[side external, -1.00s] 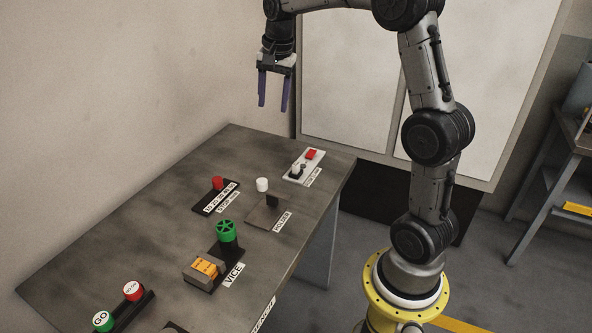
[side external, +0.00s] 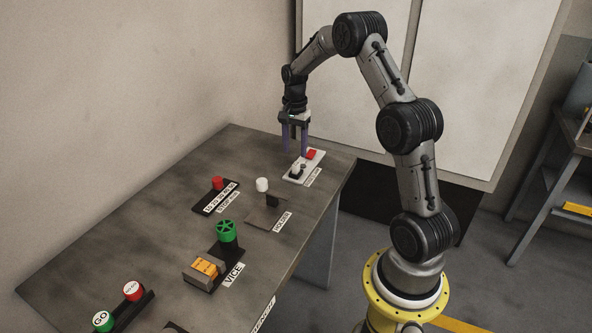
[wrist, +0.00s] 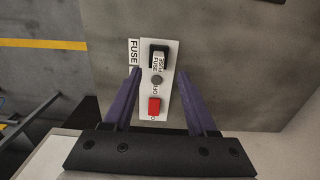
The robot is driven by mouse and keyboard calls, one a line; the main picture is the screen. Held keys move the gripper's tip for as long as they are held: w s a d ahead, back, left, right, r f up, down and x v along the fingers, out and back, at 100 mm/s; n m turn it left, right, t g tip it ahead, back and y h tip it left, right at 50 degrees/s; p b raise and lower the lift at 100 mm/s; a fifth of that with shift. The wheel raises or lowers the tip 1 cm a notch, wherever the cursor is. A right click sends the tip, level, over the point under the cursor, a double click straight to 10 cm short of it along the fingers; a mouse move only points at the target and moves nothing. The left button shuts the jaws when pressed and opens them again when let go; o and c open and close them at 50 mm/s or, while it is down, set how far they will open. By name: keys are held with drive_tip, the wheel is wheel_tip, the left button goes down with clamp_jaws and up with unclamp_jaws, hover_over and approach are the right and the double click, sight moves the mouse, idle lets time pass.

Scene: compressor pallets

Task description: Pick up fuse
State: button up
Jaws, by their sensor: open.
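The fuse (wrist: 159,60) shows in the wrist view as a small white block with FUSE lettering, in a dark holder on a narrow white plate (wrist: 147,88). In the side view the fuse (side external: 296,170) sits at the near end of the white plate (side external: 291,179), near the table's far right corner. My gripper (side external: 296,153) is open and empty, pointing down above the plate's far part. In the wrist view my gripper (wrist: 160,72) has its fingers on either side of the plate, and the fuse lies slightly beyond the fingertips. Nothing is held.
A red block (wrist: 154,106) and a round grey knob (wrist: 156,80) share the plate with the fuse. Go and stop buttons (side external: 118,306) stand farther along. The table's right edge is close.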

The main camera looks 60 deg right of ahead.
sight(296, 163)
drive_tip(key=shift+s+d+f, duration=0.1)
drive_tip(key=shift+s+f, duration=0.05)
drive_tip(key=shift+f, duration=2.6)
clamp_jaws()
